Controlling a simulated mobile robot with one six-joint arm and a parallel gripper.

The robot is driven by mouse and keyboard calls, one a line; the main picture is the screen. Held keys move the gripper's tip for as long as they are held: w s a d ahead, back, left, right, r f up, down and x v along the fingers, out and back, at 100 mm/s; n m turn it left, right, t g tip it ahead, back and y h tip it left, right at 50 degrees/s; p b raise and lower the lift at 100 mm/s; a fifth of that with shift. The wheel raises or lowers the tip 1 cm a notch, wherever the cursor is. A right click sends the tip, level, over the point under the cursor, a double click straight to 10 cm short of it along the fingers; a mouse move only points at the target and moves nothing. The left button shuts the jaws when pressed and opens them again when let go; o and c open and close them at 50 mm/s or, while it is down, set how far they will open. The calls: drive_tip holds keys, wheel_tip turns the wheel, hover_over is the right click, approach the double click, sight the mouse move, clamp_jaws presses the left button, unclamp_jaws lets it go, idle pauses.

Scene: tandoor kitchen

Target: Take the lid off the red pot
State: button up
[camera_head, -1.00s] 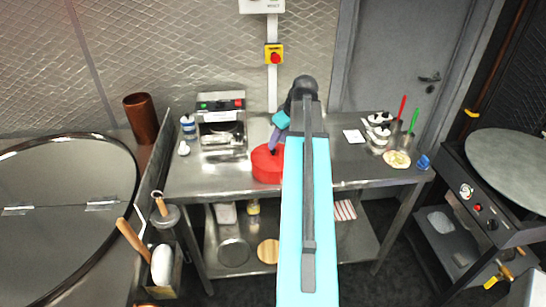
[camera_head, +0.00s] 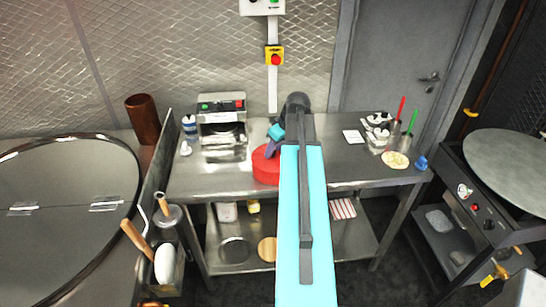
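The red pot (camera_head: 264,168) stands on the steel table (camera_head: 215,180), near its front edge and a little left of the middle. My cyan and grey arm reaches over the table and covers the pot's right side. My gripper (camera_head: 271,148) is a small dark shape at the pot's top, just below the cyan wrist part. Its fingers are too small and too hidden to tell open from shut. I cannot make out the lid apart from the pot, nor whether the gripper touches it.
A steel appliance (camera_head: 222,125) and a small bottle (camera_head: 189,127) stand left of the pot. Cups, a flatbread (camera_head: 395,160) and a red-handled tool (camera_head: 400,108) are at the table's right.

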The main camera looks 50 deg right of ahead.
sight(275, 152)
drive_tip(key=shift+c, duration=0.5)
clamp_jaws()
drive_tip(key=shift+r, duration=0.1)
drive_tip(key=shift+r+b, duration=1.1)
drive_tip(key=shift+r, duration=0.5)
drive_tip(key=s+a+b, duration=0.3)
drive_tip(key=s+b, duration=0.1)
drive_tip(key=s, duration=0.3)
drive_tip(key=s+a+r+b, duration=0.1)
drive_tip(key=s+a+b, duration=0.2)
drive_tip(key=s+b, duration=0.2)
drive_tip(key=shift+s+r+b, duration=0.2)
drive_tip(key=shift+s+b, duration=0.1)
drive_tip(key=shift+s, duration=1.05)
drive_tip(key=shift+r, duration=0.1)
